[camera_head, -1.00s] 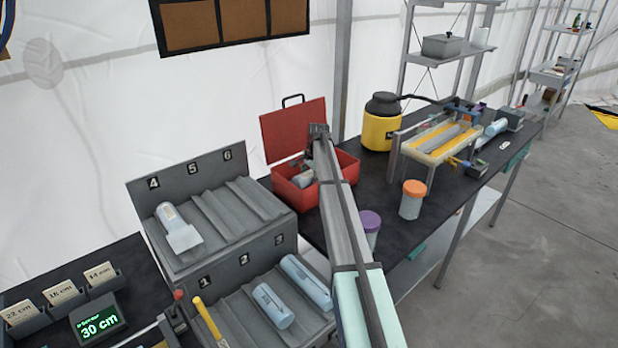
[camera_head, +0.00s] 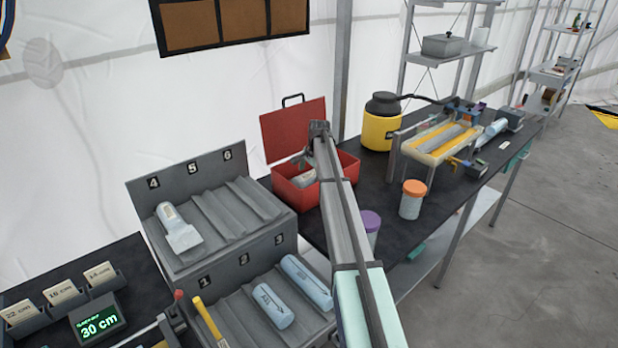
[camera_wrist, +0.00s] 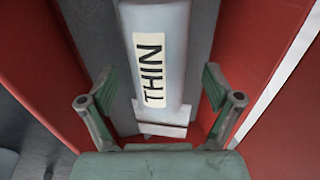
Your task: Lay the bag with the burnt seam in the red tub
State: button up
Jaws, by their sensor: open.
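The red tub (camera_head: 298,200) stands open on the black bench, its lid (camera_head: 293,131) tipped up behind it. A pale bag (camera_head: 304,178) lies inside; in the wrist view this bag (camera_wrist: 152,72) shows a "THIN" label and a flat white end strip. Whether its seam is burnt I cannot make out. My gripper (camera_wrist: 160,105) is open, a finger to each side of the bag's lower end, apart from it. In the head view my arm partly hides the tub and my gripper (camera_head: 304,158) is over it.
A grey numbered rack stands left, with a pale bag (camera_head: 179,231) under 4 and blue bags (camera_head: 272,306) (camera_head: 306,283) below. A purple-lidded jar (camera_head: 369,222), an orange-lidded jar (camera_head: 412,200) and a yellow canister (camera_head: 381,130) stand right of the tub.

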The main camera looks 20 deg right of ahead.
jog(key=v, duration=1)
jog(key=shift+r, duration=0.3)
jog(key=shift+s, duration=0.15)
